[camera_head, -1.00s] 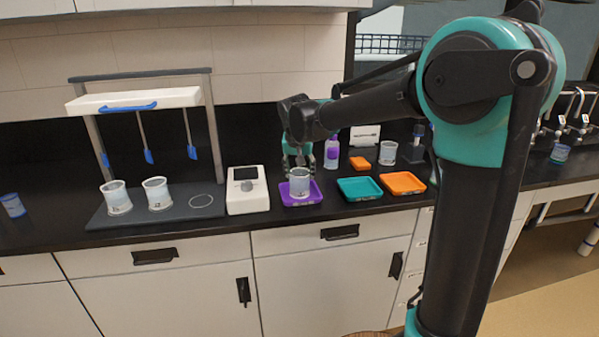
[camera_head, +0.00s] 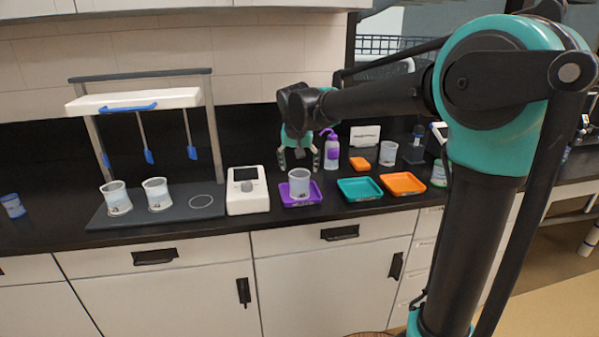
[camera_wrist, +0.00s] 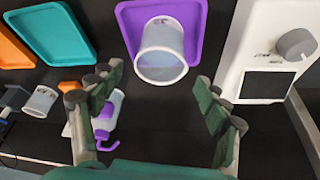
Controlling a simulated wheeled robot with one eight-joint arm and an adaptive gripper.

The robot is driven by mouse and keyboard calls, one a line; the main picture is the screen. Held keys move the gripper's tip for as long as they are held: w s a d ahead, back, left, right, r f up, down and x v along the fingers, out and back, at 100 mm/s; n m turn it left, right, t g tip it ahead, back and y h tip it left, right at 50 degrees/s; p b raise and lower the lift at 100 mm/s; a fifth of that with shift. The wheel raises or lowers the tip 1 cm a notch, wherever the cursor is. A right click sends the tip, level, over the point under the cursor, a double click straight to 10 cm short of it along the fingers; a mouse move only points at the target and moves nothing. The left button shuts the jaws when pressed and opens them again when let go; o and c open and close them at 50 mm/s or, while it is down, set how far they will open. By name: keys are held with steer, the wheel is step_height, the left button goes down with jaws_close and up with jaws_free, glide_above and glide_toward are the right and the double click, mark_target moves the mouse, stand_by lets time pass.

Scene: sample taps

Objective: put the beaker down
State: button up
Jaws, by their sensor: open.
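A clear beaker (camera_head: 299,183) with a pale rim stands upright on the purple tray (camera_head: 315,197). In the wrist view the beaker (camera_wrist: 161,52) and the purple tray (camera_wrist: 197,18) lie ahead of my fingers. My gripper (camera_head: 298,165) is open and empty, behind and above the beaker in the head view. In the wrist view the two green-padded fingers of my gripper (camera_wrist: 158,108) are wide apart, with the beaker apart from them.
A white instrument (camera_head: 247,190) stands left of the purple tray. Teal (camera_head: 360,189) and orange (camera_head: 403,183) trays lie to the right. A purple-topped bottle (camera_head: 331,150) and another beaker (camera_head: 388,153) stand behind. Two beakers stand on the grey stirrer base (camera_head: 180,214).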

steer(key=v, duration=0.9)
steer(key=s+d+f, duration=0.4)
steer(key=d+f, duration=0.4)
steer(key=d, duration=0.1)
steer(key=s+d+f, duration=0.3)
steer(key=d+f, duration=0.5)
steer(key=s+d+f, duration=0.9)
steer(key=s+f, duration=0.3)
steer(key=s, duration=0.2)
steer(key=shift+s+f, duration=0.35)
steer(key=shift+s, duration=0.05)
steer(key=shift+d, duration=0.15)
